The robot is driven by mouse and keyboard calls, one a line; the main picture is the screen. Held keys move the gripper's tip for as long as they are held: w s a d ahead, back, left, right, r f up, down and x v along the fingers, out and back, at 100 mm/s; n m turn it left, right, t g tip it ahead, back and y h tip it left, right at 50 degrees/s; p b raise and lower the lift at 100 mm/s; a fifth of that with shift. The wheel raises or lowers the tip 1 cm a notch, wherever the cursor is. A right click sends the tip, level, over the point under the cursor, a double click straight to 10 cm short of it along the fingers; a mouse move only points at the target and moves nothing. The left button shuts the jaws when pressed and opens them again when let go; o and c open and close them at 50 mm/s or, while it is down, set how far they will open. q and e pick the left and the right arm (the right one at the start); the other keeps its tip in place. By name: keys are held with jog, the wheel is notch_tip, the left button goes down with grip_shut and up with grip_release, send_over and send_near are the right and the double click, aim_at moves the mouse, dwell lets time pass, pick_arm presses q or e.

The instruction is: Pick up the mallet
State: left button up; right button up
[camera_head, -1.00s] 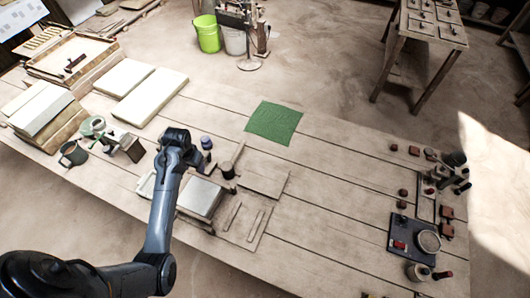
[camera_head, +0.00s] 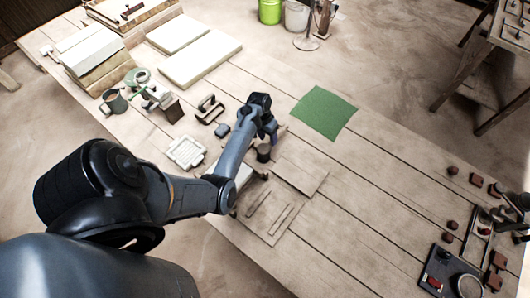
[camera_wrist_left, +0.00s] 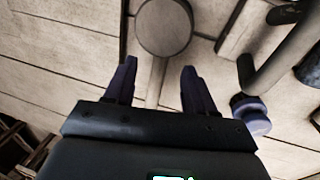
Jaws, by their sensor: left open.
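I see a gap on both sides of the handle. My right gripper is in neither view.
A blue-lidded small item (camera_head: 221,130) and a dark handled tool (camera_head: 209,109) stand left of the gripper. A thin board (camera_head: 300,172) lies right of the mallet. A green mat (camera_head: 323,112) lies beyond on clear table. A white grid tray (camera_head: 186,152) is at left.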

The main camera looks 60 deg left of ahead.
aim_at(270, 144)
pick_arm(q)
jog(key=f, duration=0.3)
jog(key=f+b, duration=0.1)
jog(key=shift+w+d+f, duration=0.25)
jog(key=shift+w+f, duration=0.1)
jog(key=shift+f, duration=0.05)
grip_shut()
